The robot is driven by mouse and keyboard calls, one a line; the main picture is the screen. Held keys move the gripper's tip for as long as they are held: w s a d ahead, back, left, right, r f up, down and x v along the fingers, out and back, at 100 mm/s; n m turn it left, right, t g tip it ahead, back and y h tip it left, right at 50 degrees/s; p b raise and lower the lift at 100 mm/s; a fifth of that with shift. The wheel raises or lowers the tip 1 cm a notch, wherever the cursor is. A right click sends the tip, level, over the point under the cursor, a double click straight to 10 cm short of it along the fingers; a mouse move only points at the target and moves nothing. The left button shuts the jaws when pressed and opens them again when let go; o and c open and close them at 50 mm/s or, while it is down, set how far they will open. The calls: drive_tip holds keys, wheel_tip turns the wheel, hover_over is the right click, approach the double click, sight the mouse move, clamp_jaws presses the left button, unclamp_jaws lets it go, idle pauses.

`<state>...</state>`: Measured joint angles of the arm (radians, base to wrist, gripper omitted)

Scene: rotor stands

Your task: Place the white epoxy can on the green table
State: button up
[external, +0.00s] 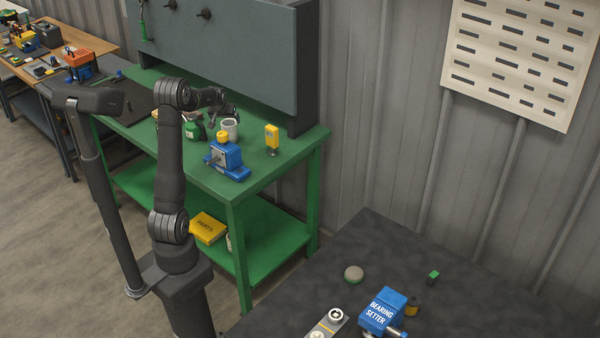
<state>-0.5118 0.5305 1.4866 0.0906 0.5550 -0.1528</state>
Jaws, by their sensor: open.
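A white can (230,130), which I take to be the epoxy can, is upright on the top of the green table (295,143). No label is readable on it. My gripper (229,113) is just above and behind the can in the picture, small and dark. Its jaws are open, and I cannot tell whether they touch the can. Part of another whitish object (229,241) shows on the table's lower shelf, mostly hidden behind a table leg.
Near the can are a green container (194,131), a blue vise-like device (228,160) and a yellow tool (272,137). A yellow parts box (207,228) lies on the lower shelf. A dark table (460,300) in front holds a blue bearing setter (383,311).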

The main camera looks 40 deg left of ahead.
sight(229, 123)
drive_tip(key=v, duration=0.3)
drive_tip(key=shift+s+d+r, duration=0.1)
drive_tip(key=shift+s+r, duration=0.1)
drive_tip(key=shift+r, duration=0.05)
drive_tip(key=shift+f, duration=0.15)
drive_tip(key=x, duration=1.2)
drive_tip(key=shift+w+f, duration=0.1)
drive_tip(key=shift+r, duration=1.3)
drive_tip(key=shift+f, duration=0.1)
